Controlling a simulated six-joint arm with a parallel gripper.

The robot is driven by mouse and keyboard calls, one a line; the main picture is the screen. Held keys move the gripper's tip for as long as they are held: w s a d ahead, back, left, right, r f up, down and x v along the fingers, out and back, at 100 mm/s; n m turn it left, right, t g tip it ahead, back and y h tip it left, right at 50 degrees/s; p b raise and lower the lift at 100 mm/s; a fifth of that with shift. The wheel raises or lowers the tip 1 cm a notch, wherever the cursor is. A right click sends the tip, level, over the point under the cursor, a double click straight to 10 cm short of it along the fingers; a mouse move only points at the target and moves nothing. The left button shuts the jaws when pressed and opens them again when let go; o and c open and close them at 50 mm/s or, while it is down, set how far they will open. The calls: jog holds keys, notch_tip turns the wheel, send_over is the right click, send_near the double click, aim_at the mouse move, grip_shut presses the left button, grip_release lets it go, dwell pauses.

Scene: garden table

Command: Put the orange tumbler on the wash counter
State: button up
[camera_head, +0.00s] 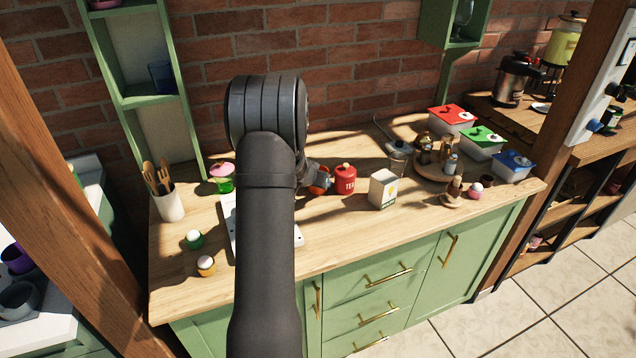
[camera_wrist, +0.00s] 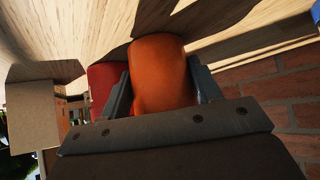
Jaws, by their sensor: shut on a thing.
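The orange tumbler (camera_wrist: 160,70) is between the two fingers of my gripper (camera_wrist: 161,85), which is shut on it. In the head view a small part of the orange tumbler (camera_head: 322,184) shows beside the red tea tin, with my gripper (camera_head: 316,178) mostly hidden behind my arm. I cannot tell whether the tumbler touches the wooden worktop. A white counter (camera_head: 88,168) with bowls on it stands at the far left behind a wooden post; it may be the wash counter, but no label shows.
The red tea tin (camera_head: 346,181) is close to the tumbler, with a cream carton (camera_head: 383,190) to its right. Egg cups, a utensil pot (camera_head: 169,204) and a green shelf (camera_head: 150,98) are on the left. Lidded boxes and a round tray crowd the right. The worktop's front middle is clear.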

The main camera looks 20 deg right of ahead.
notch_tip(320, 180, up, 10)
jog(key=s+a+f+n+t+y, duration=0.1)
jog(key=s+a+n, duration=0.1)
jog(key=a, duration=0.9)
jog(key=s+a+f+n+y, duration=0.1)
jog(key=s+a+n+y, duration=0.1)
jog(key=a, duration=0.9)
jog(key=s+a+f+n+t+y, duration=0.1)
jog(key=s+a+n, duration=0.1)
jog(key=a, duration=0.8)
notch_tip(320, 180, up, 3)
jog(key=m+g+h, duration=0.2)
jog(key=m+h, duration=0.2)
jog(key=m, duration=0.2)
send_over(313, 191)
jog(key=w, duration=0.1)
jog(key=shift+d, duration=0.25)
jog(key=f, duration=0.2)
jog(key=d+f, duration=0.1)
jog(key=f, duration=0.2)
jog(key=shift+d, duration=0.1)
jog(key=shift+f, duration=2.4)
